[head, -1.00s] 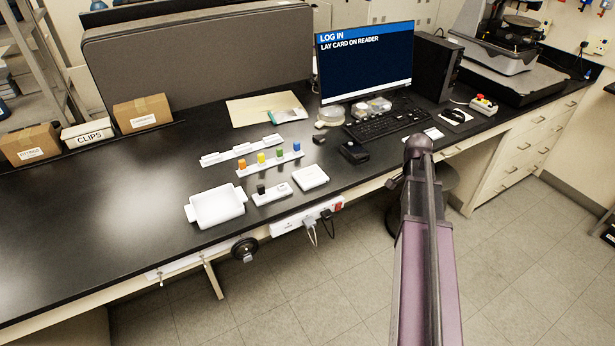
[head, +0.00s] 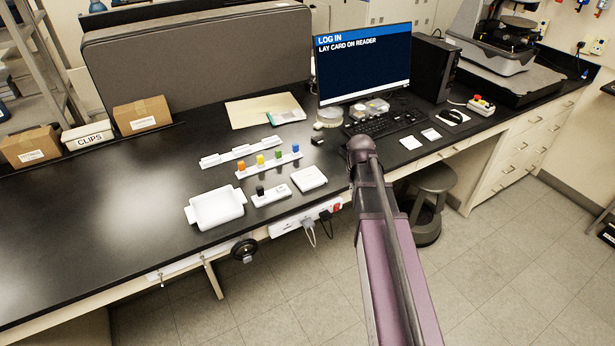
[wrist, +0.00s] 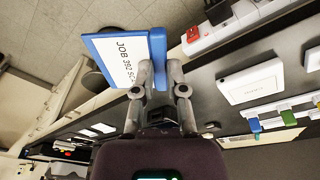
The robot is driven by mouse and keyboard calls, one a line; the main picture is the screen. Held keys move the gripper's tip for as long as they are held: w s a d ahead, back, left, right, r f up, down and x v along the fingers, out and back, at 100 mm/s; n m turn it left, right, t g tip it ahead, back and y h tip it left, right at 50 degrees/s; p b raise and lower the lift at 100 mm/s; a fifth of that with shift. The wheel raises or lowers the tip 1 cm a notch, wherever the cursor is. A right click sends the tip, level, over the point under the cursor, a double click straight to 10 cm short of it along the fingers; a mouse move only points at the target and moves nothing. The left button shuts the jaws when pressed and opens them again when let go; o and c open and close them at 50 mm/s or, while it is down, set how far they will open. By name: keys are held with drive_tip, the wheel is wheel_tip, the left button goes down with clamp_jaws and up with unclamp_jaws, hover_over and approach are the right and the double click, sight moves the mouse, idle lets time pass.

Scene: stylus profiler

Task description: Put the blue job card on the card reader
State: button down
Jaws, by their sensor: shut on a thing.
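The blue job card (wrist: 104,47), with a white face printed "JOB 392", shows in the wrist view. My gripper (wrist: 160,76) is shut on its blue edge end and holds it up in the air, tilted. In the head view my arm hides both gripper and card. The small black device seen earlier in front of the keyboard, perhaps the card reader, is now hidden behind my arm. A flat white square unit (head: 309,179) lies left of my arm; it also shows in the wrist view (wrist: 250,82). I cannot tell which is the reader.
The monitor (head: 364,62) reads "LAY CARD ON READER". A keyboard (head: 385,122), white cards (head: 410,142) and a button box (head: 481,105) are to the right. A white tray (head: 215,209) and a rack of coloured pieces (head: 268,162) are left. A stool (head: 432,190) stands below.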

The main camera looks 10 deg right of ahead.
drive_tip(key=a+r+n, duration=0.1)
drive_tip(key=a+n, duration=0.6)
drive_tip(key=a, duration=0.5)
drive_tip(key=shift+s+y+p, duration=0.35)
drive_tip(key=shift+y+p, duration=0.05)
drive_tip(key=shift+w, duration=0.1)
drive_tip(key=b, duration=0.1)
hover_over(303, 180)
drive_tip(key=s, duration=0.2)
drive_tip(key=shift+w+f, duration=0.25)
drive_tip(key=shift+f, duration=0.4)
drive_tip(key=shift+w, duration=0.55)
wheel_tip(303, 180, down, 4)
drive_tip(key=b, duration=0.4)
drive_tip(key=shift+w+r, duration=0.1)
